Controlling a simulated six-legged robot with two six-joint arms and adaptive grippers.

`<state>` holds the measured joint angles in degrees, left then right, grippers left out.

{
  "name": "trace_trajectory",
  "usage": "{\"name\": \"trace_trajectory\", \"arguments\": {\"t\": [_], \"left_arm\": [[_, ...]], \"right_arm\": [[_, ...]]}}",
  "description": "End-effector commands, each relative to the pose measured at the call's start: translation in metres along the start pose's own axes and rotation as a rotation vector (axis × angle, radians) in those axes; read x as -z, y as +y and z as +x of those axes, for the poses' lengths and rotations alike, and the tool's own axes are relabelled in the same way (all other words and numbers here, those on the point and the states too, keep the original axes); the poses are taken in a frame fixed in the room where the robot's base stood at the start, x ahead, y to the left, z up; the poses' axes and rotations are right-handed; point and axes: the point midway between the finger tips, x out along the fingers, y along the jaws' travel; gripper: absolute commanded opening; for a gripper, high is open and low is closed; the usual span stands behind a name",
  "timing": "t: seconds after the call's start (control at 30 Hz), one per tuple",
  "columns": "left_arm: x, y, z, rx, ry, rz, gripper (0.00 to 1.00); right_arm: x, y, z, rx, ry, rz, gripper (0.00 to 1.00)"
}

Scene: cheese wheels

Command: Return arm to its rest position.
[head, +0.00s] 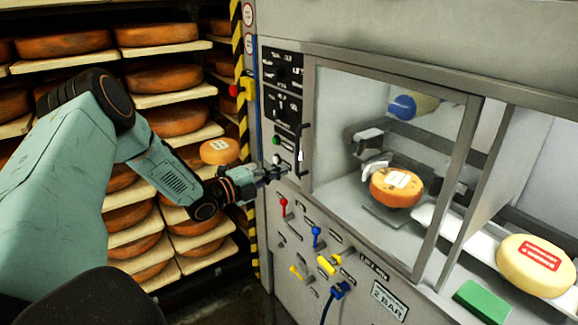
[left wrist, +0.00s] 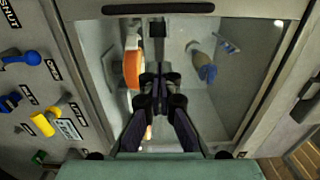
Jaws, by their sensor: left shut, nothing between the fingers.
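My left arm reaches in from the left in the head view. Its gripper (head: 277,171) is in front of the machine's control panel, just left of the dark vertical door handle (head: 302,150). In the left wrist view the two dark fingers (left wrist: 160,82) are together with nothing between them. Beyond them is the window, with an orange cheese wheel (left wrist: 132,65) behind it. I cannot tell whether the fingertips touch the panel. My right gripper is not in view.
The machine holds a labelled orange wheel (head: 396,187) behind glass. A pale wheel (head: 536,265) and a green block (head: 482,300) are at the right. Red (head: 283,206) and blue (head: 316,237) levers stick out below. Cheese shelves (head: 165,98) stand behind my arm.

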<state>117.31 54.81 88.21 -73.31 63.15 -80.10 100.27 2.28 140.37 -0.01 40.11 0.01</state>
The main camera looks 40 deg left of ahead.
Motion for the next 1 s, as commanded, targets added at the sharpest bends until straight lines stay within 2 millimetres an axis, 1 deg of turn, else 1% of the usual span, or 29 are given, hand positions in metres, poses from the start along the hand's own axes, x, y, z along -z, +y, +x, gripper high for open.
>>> {"name": "trace_trajectory", "arguments": {"t": [0.03, 0.1, 0.2, 0.47, 0.77, 0.87, 1.0], "left_arm": [[-0.001, -0.002, -0.007, 0.002, -0.003, -0.003, 0.0], [-0.001, -0.002, -0.015, 0.001, -0.002, -0.002, 0.0], [0.0, -0.002, -0.022, 0.002, -0.001, -0.001, 0.0], [0.002, 0.0, -0.029, 0.001, 0.001, 0.0, 0.0], [0.003, 0.0, -0.026, 0.0, 0.002, 0.001, 0.0], [0.003, 0.001, -0.019, -0.001, 0.004, 0.003, 0.0], [0.004, 0.002, -0.002, -0.003, 0.005, 0.004, 0.0]], "right_arm": [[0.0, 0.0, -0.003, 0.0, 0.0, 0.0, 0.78], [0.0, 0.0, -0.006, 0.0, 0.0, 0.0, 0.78], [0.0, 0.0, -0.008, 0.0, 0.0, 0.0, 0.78], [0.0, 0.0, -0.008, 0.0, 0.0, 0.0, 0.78], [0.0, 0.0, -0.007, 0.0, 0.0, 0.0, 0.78], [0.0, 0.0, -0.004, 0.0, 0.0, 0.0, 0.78], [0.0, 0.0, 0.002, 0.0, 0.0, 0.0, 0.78]]}}
